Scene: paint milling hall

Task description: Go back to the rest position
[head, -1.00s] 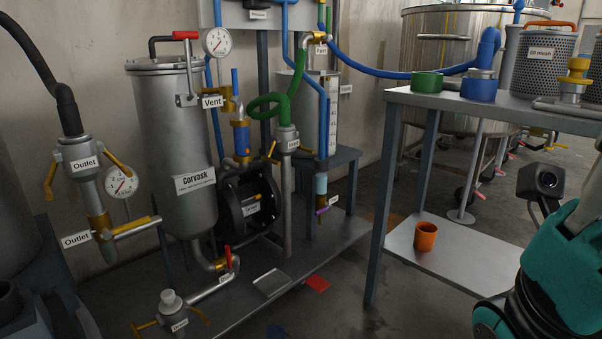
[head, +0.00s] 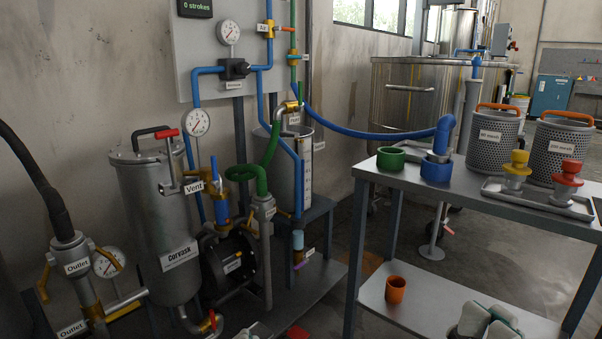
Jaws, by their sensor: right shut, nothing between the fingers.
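My right gripper (head: 487,319) shows at the bottom edge of the head view, right of centre. Its pale, dark-edged fingers are together with nothing between them, and the lower part is cut off by the frame. It appears in front of the lower shelf of the grey table (head: 470,187), to the right of an orange cup (head: 396,289), and apart from the cup in the picture.
The table carries a green ring (head: 391,157), a blue fitting (head: 437,171), two mesh baskets (head: 497,137) and valves on a tray (head: 497,187). At left stand the Corvask filter vessel (head: 160,220) and a pump (head: 228,262). Floor right of the table legs is open.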

